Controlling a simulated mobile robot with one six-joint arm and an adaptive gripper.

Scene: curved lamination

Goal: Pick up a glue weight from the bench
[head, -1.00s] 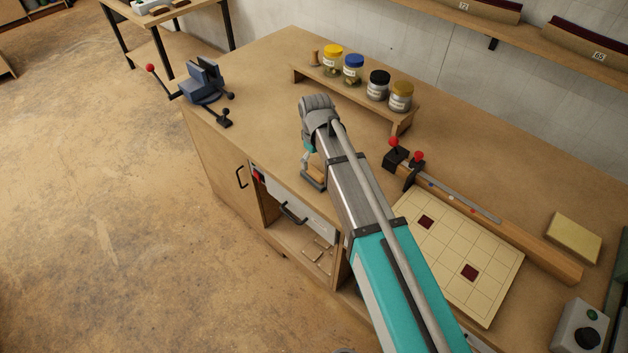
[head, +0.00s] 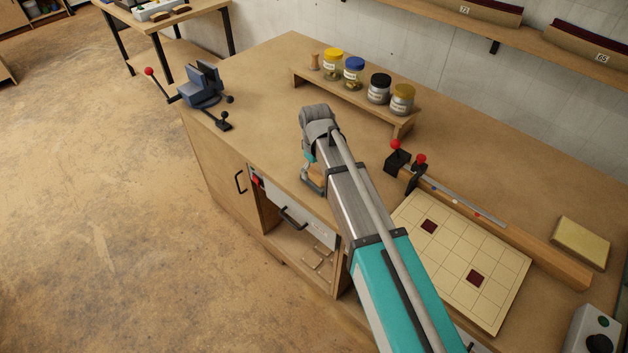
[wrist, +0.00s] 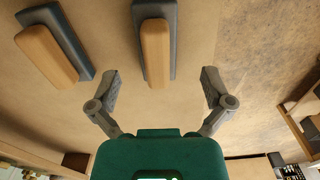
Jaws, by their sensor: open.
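Two glue weights show in the wrist view, each a dark grey bar with a wooden grip. One glue weight (wrist: 155,52) lies centrally ahead, its wooden end reaching between the fingertips of my gripper (wrist: 161,86). The other glue weight (wrist: 50,52) lies at an angle to the left, outside the jaws. My gripper is open, with a clear gap on both sides of the central weight, and touches neither. In the head view my gripper (head: 313,182) is low over the bench's front edge, mostly hidden by my arm, and the weights are largely hidden there.
The bench (head: 262,80) carries a vise (head: 203,88), a low riser (head: 345,92) with several jars, a red-knobbed clamp bar (head: 480,222), a gridded board (head: 460,260) and a yellow block (head: 580,243). An open drawer (head: 295,215) is below the front edge.

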